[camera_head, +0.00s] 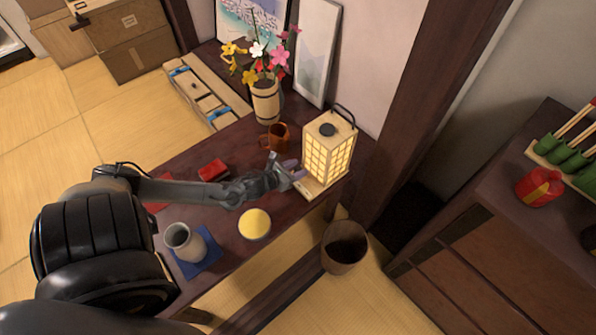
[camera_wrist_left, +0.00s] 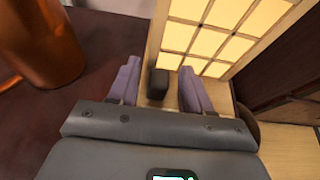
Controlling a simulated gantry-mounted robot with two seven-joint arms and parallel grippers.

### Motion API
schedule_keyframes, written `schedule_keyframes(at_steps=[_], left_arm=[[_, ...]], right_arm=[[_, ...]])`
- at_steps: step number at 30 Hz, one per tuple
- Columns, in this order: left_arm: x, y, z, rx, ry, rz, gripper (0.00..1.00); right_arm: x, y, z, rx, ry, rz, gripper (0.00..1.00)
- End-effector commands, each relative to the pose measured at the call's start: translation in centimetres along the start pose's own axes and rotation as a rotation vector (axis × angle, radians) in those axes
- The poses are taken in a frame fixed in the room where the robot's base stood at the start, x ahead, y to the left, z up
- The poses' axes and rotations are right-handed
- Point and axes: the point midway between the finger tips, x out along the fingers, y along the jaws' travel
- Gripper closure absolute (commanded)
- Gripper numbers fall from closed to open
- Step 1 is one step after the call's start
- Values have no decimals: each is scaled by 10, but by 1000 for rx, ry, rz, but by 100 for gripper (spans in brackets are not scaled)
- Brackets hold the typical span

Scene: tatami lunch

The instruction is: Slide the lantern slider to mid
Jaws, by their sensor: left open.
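The lit paper lantern (camera_head: 327,150) stands upright on a pale wooden base at the right end of the dark low table. Its glowing grid panel (camera_wrist_left: 215,35) fills the top of the left wrist view. The lantern's slider, a small dark knob (camera_wrist_left: 158,83), is on the pale base in front of the panel. My left gripper (camera_head: 294,170) is open at the lantern's base. In the left wrist view its purple fingertips (camera_wrist_left: 161,88) stand on either side of the knob, apart from it. My right gripper is not in view.
A brown mug (camera_head: 276,137) stands close behind my left gripper. A flower vase (camera_head: 265,103), a yellow round dish (camera_head: 255,224), a red box (camera_head: 213,170) and a grey cup (camera_head: 184,242) share the table. A bin (camera_head: 344,248) stands on the floor below.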

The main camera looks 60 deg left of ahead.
Motion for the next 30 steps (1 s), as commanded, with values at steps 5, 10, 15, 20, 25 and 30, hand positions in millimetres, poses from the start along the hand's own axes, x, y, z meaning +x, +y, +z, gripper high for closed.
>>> schedule_keyframes(at_steps=[5, 10, 15, 20, 25, 30], left_arm=[[9, 0, 0, -1, 0, 0, 51], [10, 0, 0, -1, 1, 0, 51], [10, 0, 0, -1, 1, 0, 59], [10, 0, 0, -1, 1, 0, 83], [9, 0, 0, -1, 1, -1, 100], [9, -1, 0, -1, 1, -1, 100]], right_arm=[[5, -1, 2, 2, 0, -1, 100], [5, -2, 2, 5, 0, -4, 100], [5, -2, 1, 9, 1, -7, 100], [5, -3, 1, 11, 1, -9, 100], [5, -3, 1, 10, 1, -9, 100], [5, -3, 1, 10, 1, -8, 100]])
